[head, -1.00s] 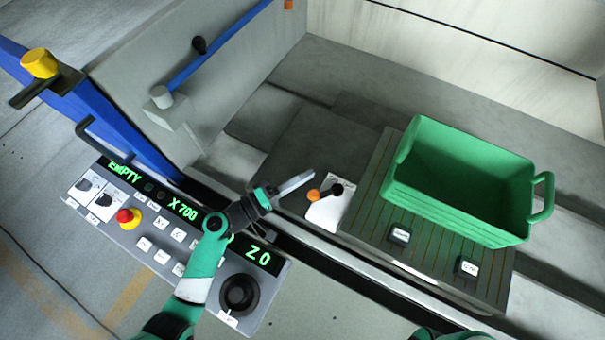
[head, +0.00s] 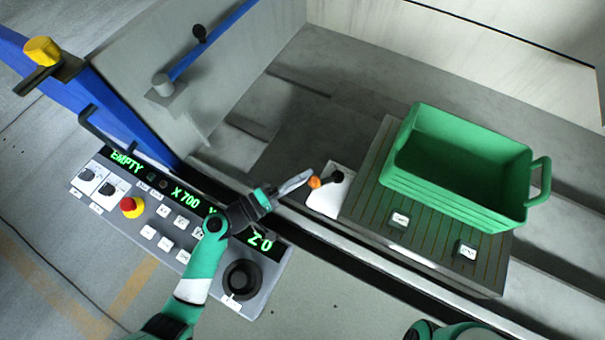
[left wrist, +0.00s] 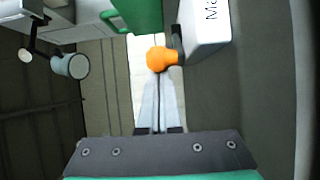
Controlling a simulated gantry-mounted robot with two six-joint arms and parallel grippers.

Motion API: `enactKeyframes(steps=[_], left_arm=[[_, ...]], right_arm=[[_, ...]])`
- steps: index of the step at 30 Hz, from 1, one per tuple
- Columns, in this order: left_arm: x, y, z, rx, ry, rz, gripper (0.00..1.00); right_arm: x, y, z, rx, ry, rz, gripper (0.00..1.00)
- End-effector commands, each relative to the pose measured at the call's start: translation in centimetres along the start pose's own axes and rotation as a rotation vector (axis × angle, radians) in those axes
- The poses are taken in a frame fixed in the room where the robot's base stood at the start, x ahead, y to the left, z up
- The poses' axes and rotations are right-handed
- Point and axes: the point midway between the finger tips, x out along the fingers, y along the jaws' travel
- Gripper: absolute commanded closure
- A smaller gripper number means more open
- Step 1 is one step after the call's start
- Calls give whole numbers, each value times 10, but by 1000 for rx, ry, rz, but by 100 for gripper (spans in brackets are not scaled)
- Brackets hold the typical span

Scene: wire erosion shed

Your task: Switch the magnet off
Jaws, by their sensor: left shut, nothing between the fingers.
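The magnet's lever has an orange knob (head: 314,182) and a dark pivot (head: 337,176), over a white plate (head: 325,203) at the left end of the ribbed magnet block (head: 363,222). My left gripper (head: 308,174) is shut and empty, with its fingertips right at the orange knob. In the left wrist view, the fingertips (left wrist: 158,78) meet or nearly meet the orange knob (left wrist: 158,59); I cannot tell whether they touch. My right gripper is out of view; only a bit of that arm shows at the bottom edge.
A green open bin (head: 455,180) stands on the magnet block. Two small labelled blocks (head: 400,220) and (head: 466,250) sit along its front. The control panel (head: 270,292), with a red emergency button (head: 130,205), lies under my left arm.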

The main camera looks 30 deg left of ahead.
Motion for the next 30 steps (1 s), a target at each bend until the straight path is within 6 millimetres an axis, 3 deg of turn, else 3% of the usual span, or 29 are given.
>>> enactKeyframes(steps=[14,30], left_arm=[[-4,0,12,0,-2,0,100],[-7,0,44,0,-3,0,100]], right_arm=[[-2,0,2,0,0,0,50],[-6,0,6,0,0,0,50]])
